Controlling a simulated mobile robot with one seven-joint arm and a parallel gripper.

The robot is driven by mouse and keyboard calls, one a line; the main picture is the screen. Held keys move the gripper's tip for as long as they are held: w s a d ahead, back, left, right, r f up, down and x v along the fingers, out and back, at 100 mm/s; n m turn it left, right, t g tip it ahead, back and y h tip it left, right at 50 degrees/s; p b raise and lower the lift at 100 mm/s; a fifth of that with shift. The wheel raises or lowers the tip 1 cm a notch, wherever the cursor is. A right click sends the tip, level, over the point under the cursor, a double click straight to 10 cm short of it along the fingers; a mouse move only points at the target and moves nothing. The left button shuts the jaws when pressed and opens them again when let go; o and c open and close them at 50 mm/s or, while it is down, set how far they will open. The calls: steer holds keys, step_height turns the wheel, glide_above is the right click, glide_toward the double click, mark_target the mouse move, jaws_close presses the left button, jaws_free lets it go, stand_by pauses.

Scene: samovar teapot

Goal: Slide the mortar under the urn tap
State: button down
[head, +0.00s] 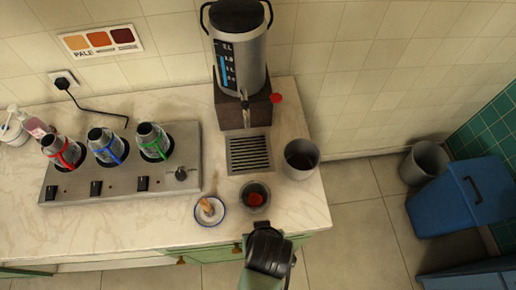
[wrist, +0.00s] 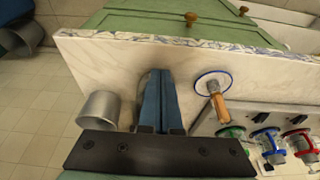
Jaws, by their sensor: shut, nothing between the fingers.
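The mortar (head: 256,196), a small dark grey bowl with red contents, stands upright on the counter in front of the drip grate (head: 249,155). The urn (head: 238,55) stands at the back on a brown base, with its tap (head: 245,103) above the grate. My gripper (head: 263,228) is at the counter's front edge, just in front of the mortar; whether it touches is unclear. In the wrist view, its blue fingers (wrist: 157,72) are together and empty, and they hide most of the mortar.
A metal pot (head: 301,159) stands right of the grate; it also shows in the wrist view (wrist: 98,108). A blue-rimmed white dish (head: 201,218) with a wooden-handled tool is left of the mortar. A burner unit (head: 120,184) with several small coloured-handled pots is further left.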

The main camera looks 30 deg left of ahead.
mark_target(257, 217)
steer(key=x, duration=0.9)
steer(key=shift+f, duration=0.2)
steer(key=shift+w+a+r+p, duration=0.1)
steer(key=shift+w+a+p, duration=0.2)
steer(key=shift+w, duration=0.25)
steer(key=shift+w+a+p, duration=0.3)
steer(key=shift+w+a, duration=0.05)
steer(key=shift+w, duration=0.2)
steer(key=shift+w+a, duration=0.5)
steer(key=shift+w, duration=0.15)
